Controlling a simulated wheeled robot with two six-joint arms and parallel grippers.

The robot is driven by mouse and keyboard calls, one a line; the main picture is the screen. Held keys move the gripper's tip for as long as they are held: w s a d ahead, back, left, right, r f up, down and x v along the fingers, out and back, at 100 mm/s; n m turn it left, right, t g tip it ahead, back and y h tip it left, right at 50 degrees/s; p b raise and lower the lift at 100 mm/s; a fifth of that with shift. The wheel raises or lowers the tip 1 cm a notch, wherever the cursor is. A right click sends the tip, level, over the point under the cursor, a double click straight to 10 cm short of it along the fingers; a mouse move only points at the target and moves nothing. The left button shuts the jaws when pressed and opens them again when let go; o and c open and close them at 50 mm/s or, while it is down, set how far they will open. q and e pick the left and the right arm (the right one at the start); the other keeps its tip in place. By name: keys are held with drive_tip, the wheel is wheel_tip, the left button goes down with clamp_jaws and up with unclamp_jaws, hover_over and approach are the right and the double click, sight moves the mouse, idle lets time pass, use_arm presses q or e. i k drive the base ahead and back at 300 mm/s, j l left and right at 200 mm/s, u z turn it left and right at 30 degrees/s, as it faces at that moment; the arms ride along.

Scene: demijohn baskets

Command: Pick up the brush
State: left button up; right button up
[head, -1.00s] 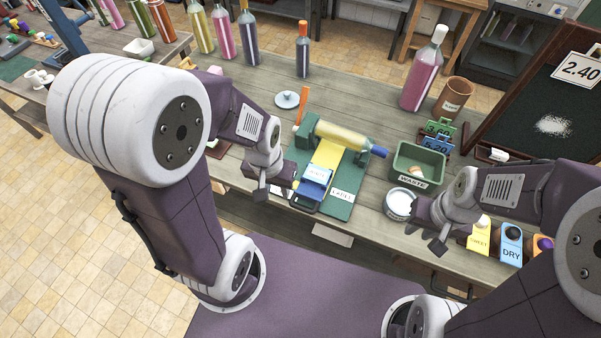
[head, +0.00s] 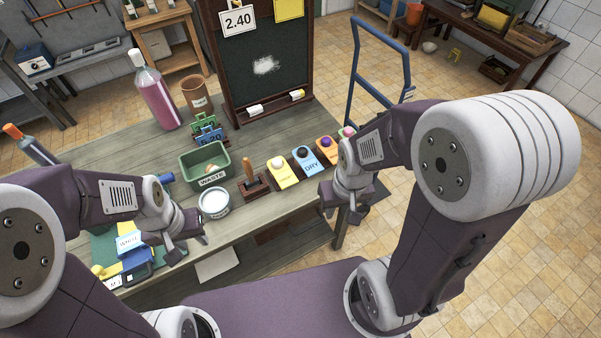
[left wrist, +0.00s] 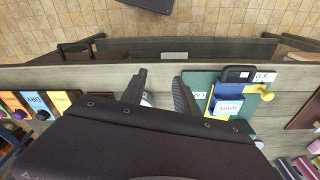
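No brush can be made out for certain. A short upright wooden handle (head: 249,168) on a dark red-brown block (head: 254,187) stands on the bench in the head view; I cannot tell whether it is the brush. My left gripper (head: 184,240) is open and empty over the bench's front, near the open white tin (head: 214,203). In the left wrist view its fingers (left wrist: 160,92) are apart, with a pale round edge partly hidden behind them. My right gripper (head: 342,205) looks open and empty at the bench's right end, right of the coloured cards.
A green WASTE bin (head: 204,162) stands behind the tin. Cards with knobs, including yellow (head: 282,172) and blue (head: 306,163), stand right of the handle. A blue label block (left wrist: 228,106) sits on a green mat (left wrist: 198,82). A pink bottle (head: 156,92) and chalkboard (head: 262,60) stand behind.

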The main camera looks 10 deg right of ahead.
sight(253, 182)
drive_tip(key=i+l+u, duration=0.1)
drive_tip(key=l, duration=0.35)
drive_tip(key=i+l, duration=0.2)
drive_tip(key=l, duration=0.25)
drive_tip(key=i+l+u, duration=0.15)
drive_tip(key=l, duration=0.75)
drive_tip(key=i+u, duration=0.05)
drive_tip(key=i, duration=0.05)
